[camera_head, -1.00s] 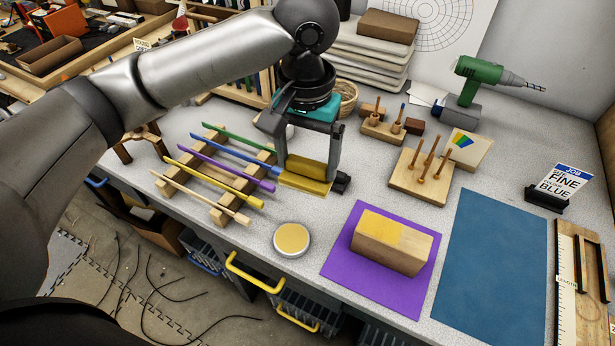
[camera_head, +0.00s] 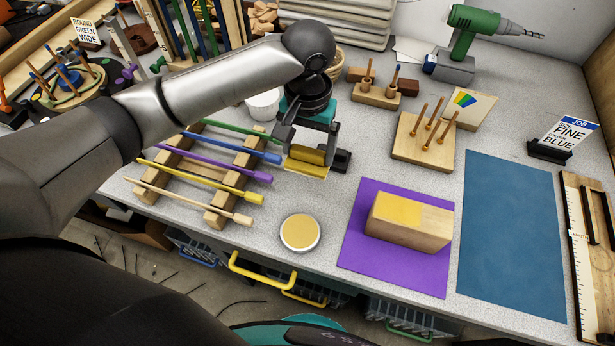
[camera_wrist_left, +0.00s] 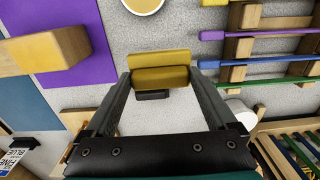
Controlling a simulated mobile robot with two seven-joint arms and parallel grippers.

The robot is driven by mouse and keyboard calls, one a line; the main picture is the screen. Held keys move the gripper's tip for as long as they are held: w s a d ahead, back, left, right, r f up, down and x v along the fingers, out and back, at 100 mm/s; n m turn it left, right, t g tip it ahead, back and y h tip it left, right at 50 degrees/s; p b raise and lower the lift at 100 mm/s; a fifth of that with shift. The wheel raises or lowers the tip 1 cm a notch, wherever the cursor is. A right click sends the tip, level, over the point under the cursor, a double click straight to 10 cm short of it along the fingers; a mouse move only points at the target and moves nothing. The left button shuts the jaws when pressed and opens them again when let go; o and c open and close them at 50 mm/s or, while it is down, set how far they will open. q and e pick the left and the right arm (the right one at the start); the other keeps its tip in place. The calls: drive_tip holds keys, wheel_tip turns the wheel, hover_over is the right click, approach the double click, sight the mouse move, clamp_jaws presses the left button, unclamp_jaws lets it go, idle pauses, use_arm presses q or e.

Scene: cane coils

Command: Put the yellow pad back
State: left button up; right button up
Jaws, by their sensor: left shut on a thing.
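The yellow pad (camera_head: 306,157) is a small two-tone yellow block between the fingers of my left gripper (camera_head: 309,163), which is shut on it. In the left wrist view the pad (camera_wrist_left: 160,76) spans the two fingertips, with grey worktop behind it. I cannot tell whether it touches the worktop. It is right of the rack of coloured sticks (camera_head: 211,207) and behind the round tin with a yellow top (camera_head: 300,233). A wooden block with a yellow patch (camera_head: 410,222) lies on the purple mat (camera_head: 362,256). My right gripper is not in view.
A blue mat (camera_head: 510,230) lies at the right. A pegged board (camera_head: 415,152), pegged blocks (camera_head: 376,97) and a green drill (camera_head: 470,35) stand behind. A white pot (camera_head: 264,105) is beside my left wrist. Grey worktop is clear between the tin and purple mat.

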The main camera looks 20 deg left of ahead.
use_arm(q)
wheel_tip(320, 180, down, 10)
drive_tip(key=shift+r+b, duration=0.1)
drive_tip(key=shift+b, duration=0.95)
drive_tip(key=o, duration=0.9)
drive_tip(key=shift+c, duration=0.2)
wheel_tip(320, 180, up, 12)
drive_tip(key=p, duration=0.3)
drive_tip(key=shift+r, duration=0.1)
